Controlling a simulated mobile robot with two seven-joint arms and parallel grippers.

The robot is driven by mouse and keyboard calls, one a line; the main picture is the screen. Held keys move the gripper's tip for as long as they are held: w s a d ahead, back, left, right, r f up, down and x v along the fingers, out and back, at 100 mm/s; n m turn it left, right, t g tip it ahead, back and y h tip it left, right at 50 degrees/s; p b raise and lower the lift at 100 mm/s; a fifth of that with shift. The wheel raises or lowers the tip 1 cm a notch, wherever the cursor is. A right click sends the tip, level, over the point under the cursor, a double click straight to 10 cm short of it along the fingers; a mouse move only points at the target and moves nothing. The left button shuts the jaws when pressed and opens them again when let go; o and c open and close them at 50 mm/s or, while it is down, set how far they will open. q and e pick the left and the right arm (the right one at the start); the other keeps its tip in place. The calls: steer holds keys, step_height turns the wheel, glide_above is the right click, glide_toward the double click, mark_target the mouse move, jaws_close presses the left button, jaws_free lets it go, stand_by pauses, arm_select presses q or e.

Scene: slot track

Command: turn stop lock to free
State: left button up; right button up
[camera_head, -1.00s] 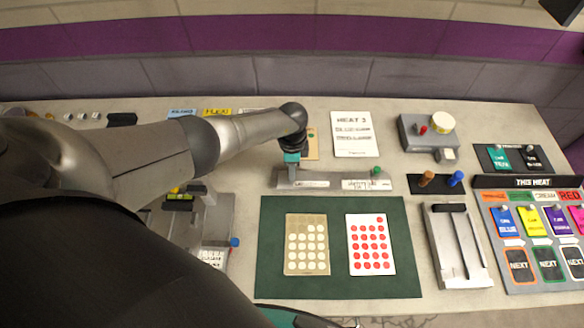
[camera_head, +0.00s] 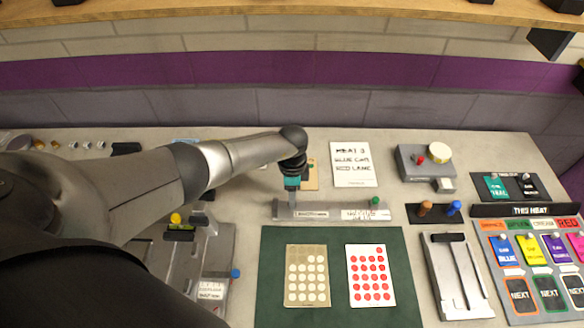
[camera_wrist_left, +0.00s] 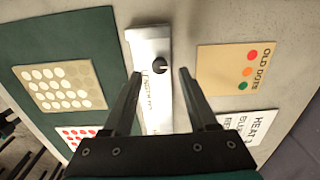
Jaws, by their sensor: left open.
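A grey metal bar (camera_head: 335,212) with printed labels lies behind the green mat. In the left wrist view the bar (camera_wrist_left: 150,110) runs between my fingers and carries a round black knob (camera_wrist_left: 159,66); I take this for the stop lock. My left gripper (camera_head: 291,188) points down over the bar's left part and hides the knob in the head view. In the wrist view the left gripper (camera_wrist_left: 159,73) is open, with one finger on each side of the knob and visible gaps. Whether the fingertips are level with the knob I cannot tell. My right gripper is out of view.
A green knob (camera_head: 375,201) stands at the bar's right end. The green mat (camera_head: 335,265) holds two dotted cards. A tan "OLD DOTS" card (camera_wrist_left: 245,68) and a white heat card (camera_head: 352,164) lie behind the bar. A grey box (camera_head: 425,168) with knobs stands to the right.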

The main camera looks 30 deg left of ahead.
arm_select(q)
step_height(320, 180, up, 12)
steer(key=p, duration=0.1)
steer(key=shift+p, duration=0.4)
steer(key=shift+s+f, duration=0.1)
steer(key=shift+f, duration=0.1)
